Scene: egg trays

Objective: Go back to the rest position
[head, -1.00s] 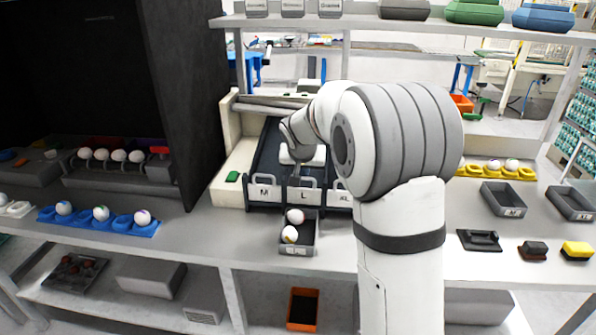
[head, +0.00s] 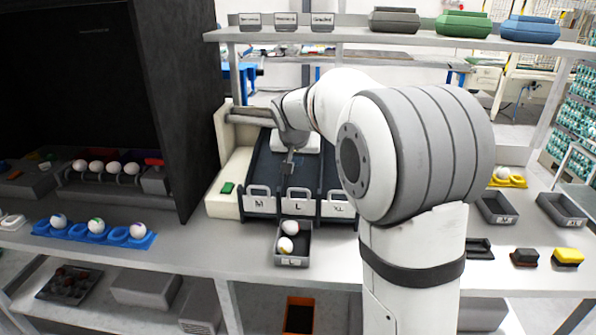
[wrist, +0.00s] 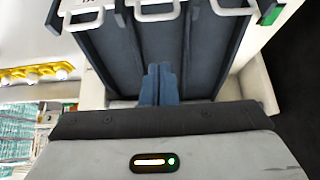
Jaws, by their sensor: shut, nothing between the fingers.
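My gripper (head: 289,170) hangs over the dark sorting lanes (head: 266,165) behind the M, L and XL labels. Its fingers are shut and empty. In the wrist view my gripper (wrist: 160,72) shows as two narrow blue-grey fingers pressed together, above the dark lanes (wrist: 201,60). My arm's large grey and white joint covers part of the bench on the right side of the head view.
A small grey tray (head: 280,259) with two eggs stands in front of the L lane. Blue egg holders (head: 117,235) sit at left beside a tall black panel (head: 172,110). Grey trays (head: 497,209) lie at right. A shelf (head: 420,52) with coloured containers spans the back.

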